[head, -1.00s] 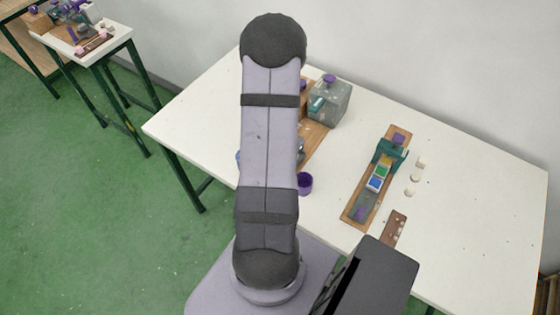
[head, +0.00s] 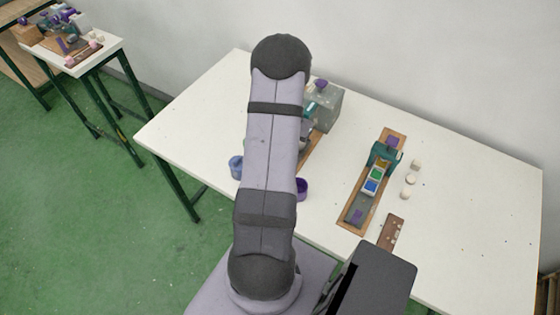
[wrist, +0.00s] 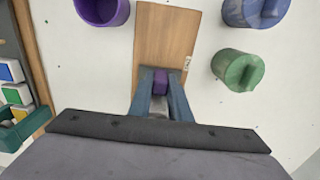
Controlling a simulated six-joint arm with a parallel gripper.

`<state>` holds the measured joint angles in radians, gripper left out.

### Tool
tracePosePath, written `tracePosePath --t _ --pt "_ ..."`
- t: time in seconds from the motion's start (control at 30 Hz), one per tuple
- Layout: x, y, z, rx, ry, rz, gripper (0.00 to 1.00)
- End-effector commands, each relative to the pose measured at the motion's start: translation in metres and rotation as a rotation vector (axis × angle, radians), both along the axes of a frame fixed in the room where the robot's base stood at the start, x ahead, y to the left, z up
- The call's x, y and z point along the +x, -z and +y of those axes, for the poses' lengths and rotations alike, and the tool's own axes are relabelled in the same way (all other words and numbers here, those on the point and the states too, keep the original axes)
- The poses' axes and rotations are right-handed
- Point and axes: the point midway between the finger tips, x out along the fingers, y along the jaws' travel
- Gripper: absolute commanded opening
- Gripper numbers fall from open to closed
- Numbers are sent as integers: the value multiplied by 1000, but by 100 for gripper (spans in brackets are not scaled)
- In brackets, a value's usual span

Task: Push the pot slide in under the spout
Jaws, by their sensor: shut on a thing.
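In the wrist view my gripper (wrist: 160,74) has its two blue-grey fingers closed on a purple knob (wrist: 160,84), which I take to be the pot slide's handle. The knob is over a brown wooden board (wrist: 166,35). The rest of the slide is hidden behind the fingers and the wrist. In the head view the grey dispenser box (head: 327,106) with a purple knob on top stands on the table, partly behind my arm. The spout itself and my gripper are hidden there by the arm.
Near the board are a purple cup (wrist: 102,10), a blue pot (wrist: 254,10) and a green pot (wrist: 238,70). A long wooden paint tray (head: 357,216) with coloured blocks lies to the right, with small white pieces beside it. The table's right side is clear.

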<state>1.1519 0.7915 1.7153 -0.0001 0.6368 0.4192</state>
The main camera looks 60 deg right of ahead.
Motion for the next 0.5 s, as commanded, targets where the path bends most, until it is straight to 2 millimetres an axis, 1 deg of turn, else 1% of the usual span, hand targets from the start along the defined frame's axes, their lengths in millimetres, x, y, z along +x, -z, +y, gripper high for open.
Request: tracePosePath --t 0.03,0.23,0.33,0.5 --pt "1 2 -12 -7 2 -3 0" --pt "1 1 -43 -7 1 -3 0" --pt "0 1 -52 -6 1 -3 0" --pt "0 -1 -58 -7 0 -3 0"
